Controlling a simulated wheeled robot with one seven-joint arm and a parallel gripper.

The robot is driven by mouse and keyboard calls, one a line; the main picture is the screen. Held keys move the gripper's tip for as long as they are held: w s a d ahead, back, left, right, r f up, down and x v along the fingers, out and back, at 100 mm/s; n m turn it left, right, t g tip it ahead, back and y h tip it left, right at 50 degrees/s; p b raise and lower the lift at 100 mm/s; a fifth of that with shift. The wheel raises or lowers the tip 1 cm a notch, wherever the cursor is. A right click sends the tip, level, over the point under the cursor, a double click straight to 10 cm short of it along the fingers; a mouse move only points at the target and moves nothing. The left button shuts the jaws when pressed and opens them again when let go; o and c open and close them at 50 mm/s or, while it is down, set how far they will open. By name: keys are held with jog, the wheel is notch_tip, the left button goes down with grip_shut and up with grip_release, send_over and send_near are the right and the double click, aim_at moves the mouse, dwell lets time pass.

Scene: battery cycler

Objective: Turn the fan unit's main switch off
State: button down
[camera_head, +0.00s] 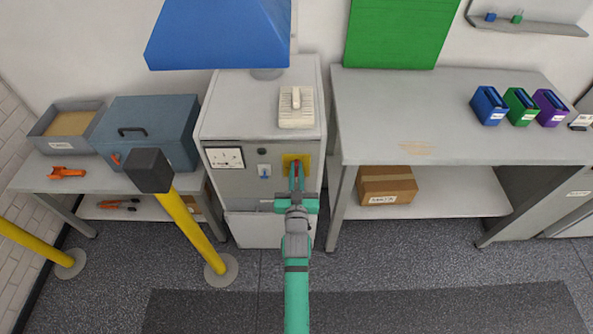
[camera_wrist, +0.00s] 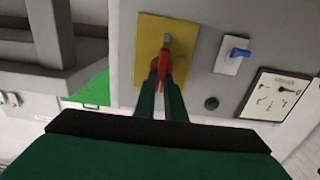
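The fan unit is a grey cabinet (camera_head: 230,120) under a blue hood. Its main switch is a red handle (camera_head: 297,168) on a yellow plate (camera_head: 286,160) on the cabinet's front. In the wrist view, which is turned nearly upside down, the red handle (camera_wrist: 164,66) stands roughly upright on the yellow plate (camera_wrist: 150,35). My gripper (camera_head: 297,184) is at the switch from the front. In the wrist view, my gripper (camera_wrist: 163,78) has its two green fingertips close together, one on each side of the handle. They seem to touch it and partly hide it.
A blue switch (camera_head: 265,171) and a dial panel (camera_head: 225,158) are left of the yellow plate. A yellow post (camera_head: 192,225) stands at front left. Tables flank the cabinet, the right one (camera_head: 400,140) with a cardboard box (camera_head: 386,183) on its shelf.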

jog(key=shift+n, duration=0.3)
jog(key=shift+a+f+n, duration=0.25)
jog(key=shift+n, duration=2.6)
jog(key=shift+a+f+n, duration=0.25)
jog(key=shift+a+n, duration=0.05)
jog(key=shift+n, duration=2.6)
jog(key=shift+a+f+n, duration=0.25)
jog(key=shift+n, duration=2.6)
jog(key=c, duration=1.8)
grip_release()
jog(key=shift+w+a, duration=0.1)
jog(key=shift+f, duration=0.1)
